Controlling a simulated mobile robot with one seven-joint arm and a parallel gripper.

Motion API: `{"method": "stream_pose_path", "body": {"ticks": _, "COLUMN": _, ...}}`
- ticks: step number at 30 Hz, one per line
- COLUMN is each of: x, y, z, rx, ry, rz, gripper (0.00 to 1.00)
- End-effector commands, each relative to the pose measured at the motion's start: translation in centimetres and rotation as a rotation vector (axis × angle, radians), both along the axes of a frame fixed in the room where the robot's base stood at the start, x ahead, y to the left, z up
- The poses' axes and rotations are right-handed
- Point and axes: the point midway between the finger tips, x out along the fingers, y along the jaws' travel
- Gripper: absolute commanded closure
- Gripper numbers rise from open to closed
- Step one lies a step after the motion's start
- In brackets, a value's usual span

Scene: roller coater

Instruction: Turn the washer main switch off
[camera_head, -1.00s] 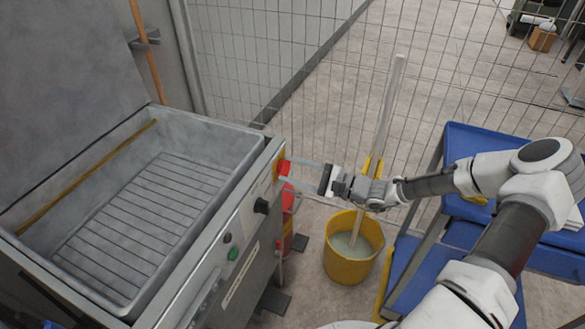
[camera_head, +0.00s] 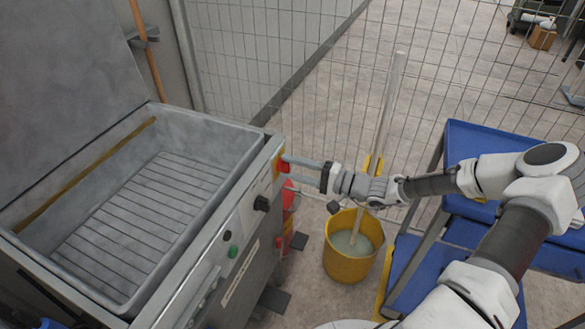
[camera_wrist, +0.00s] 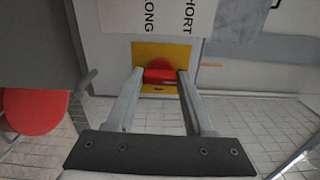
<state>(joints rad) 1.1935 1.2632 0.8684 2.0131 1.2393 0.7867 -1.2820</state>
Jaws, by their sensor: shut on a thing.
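The washer main switch (camera_head: 283,164) is a red knob on a yellow plate at the far right end of the washer's front panel. In the wrist view the red knob (camera_wrist: 160,70) sits in the middle of its yellow plate (camera_wrist: 145,50). My gripper (camera_head: 287,167) reaches it from the right. In the wrist view my gripper (camera_wrist: 160,80) has one finger at each side of the knob and is shut on it. The fingertips hide part of the knob, and I cannot read its position marks.
The washer (camera_head: 240,215) has an open basin, a black knob (camera_head: 262,204) and a green button (camera_head: 233,252) along the same panel. A yellow mop bucket (camera_head: 350,268) stands below my gripper, with its upright handle close behind my wrist. A blue cart (camera_head: 470,137) stands at right.

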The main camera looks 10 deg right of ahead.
Motion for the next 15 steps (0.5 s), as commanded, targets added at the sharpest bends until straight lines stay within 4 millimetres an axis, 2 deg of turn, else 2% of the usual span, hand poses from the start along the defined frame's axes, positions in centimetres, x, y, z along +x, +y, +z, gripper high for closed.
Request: {"method": "stream_pose_path", "body": {"ticks": 15, "x": -0.01, "y": -0.06, "z": -0.07, "rx": -0.036, "ry": -0.046, "rz": -0.001, "gripper": 1.00}}
